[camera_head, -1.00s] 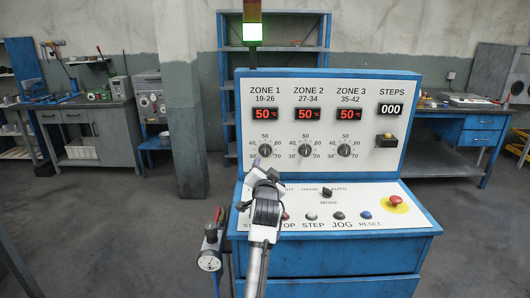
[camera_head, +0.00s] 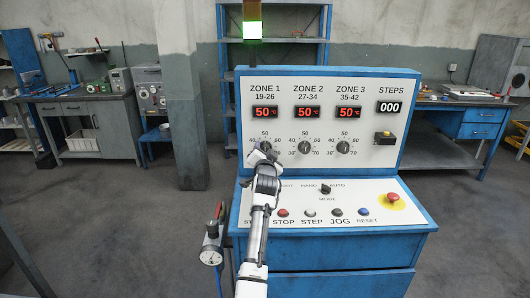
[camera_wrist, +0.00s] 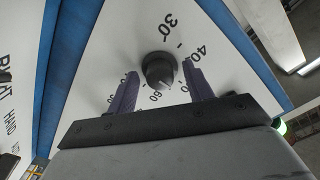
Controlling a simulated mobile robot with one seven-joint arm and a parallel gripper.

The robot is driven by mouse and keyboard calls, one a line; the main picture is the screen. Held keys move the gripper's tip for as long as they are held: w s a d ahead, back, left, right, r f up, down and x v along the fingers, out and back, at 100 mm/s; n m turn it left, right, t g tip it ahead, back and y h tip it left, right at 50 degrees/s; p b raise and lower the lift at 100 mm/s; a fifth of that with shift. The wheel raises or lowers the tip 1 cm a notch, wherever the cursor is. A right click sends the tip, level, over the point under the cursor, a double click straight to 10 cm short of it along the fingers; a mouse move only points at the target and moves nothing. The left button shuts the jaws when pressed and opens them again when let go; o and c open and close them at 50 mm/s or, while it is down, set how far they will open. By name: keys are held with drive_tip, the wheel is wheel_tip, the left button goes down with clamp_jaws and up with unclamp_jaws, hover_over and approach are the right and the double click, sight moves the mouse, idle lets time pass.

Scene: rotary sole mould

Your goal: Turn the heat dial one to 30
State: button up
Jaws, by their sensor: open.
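Heat dial one is the dark round knob (camera_wrist: 159,72) under the ZONE 1 label, on the white upright panel. In the wrist view its printed scale shows 30, 40 and 60 around it. My gripper (camera_head: 261,152) is at this dial and hides much of it in the head view. In the wrist view its two fingers are open, one on each side of the knob, with gaps between. I cannot tell how deep the fingers reach. The ZONE 1 display (camera_head: 265,113) reads 50. The knob's pointer direction is hard to read.
The ZONE 2 dial (camera_head: 304,147) and ZONE 3 dial (camera_head: 343,147) sit to the right, with displays at 50. Below, the sloped desk carries a mode switch (camera_head: 325,188), several push buttons and a red emergency stop (camera_head: 393,198). A green lamp (camera_head: 252,30) is lit above.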

drive_tip(key=c, duration=1)
